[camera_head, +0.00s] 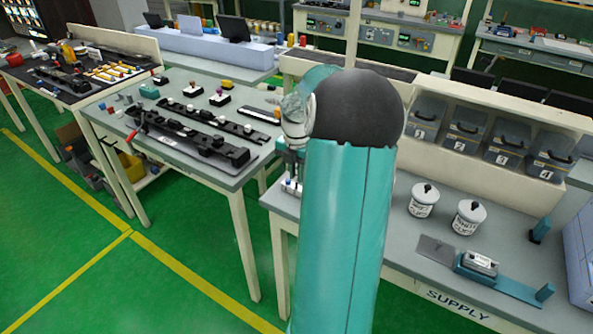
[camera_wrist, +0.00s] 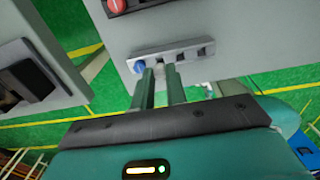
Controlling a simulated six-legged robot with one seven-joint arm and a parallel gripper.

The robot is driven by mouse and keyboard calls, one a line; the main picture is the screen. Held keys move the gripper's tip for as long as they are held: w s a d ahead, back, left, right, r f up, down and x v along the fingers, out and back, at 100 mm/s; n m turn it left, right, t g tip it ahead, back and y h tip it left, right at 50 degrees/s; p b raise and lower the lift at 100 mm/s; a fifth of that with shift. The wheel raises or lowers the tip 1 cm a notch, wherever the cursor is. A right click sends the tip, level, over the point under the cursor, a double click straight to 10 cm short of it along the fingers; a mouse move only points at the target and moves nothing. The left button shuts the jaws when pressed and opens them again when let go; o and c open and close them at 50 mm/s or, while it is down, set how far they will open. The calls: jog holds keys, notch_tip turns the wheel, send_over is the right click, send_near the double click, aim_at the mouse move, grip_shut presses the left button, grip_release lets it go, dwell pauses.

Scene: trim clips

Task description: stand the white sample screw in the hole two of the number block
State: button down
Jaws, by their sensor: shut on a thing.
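The number block (camera_wrist: 172,50) is a light grey bar with a row of square dark holes in the wrist view. A blue screw (camera_wrist: 139,67) stands at its left end. My gripper (camera_wrist: 161,73) reaches to the block's near edge, just right of the blue screw, with its two green fingers close together. It is shut on a small pale thing between the tips, taken as the white sample screw; the fingers hide most of it. I cannot tell whether it is in a hole. In the head view the block (camera_head: 291,188) is partly hidden by my arm.
A red knob (camera_wrist: 116,5) on a dark base is beyond the block. In the head view two white lidded pots (camera_head: 423,202) and a supply fixture (camera_head: 480,263) stand on the right of the bench. Numbered bins (camera_head: 465,138) line its back.

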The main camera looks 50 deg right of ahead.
jog(key=shift+f, duration=1.1)
dwell(0.3)
jog(key=c, duration=1.3)
grip_release()
jog(key=shift+c, duration=0.2)
jog(key=shift+w+r, duration=0.1)
notch_tip(320, 180, up, 14)
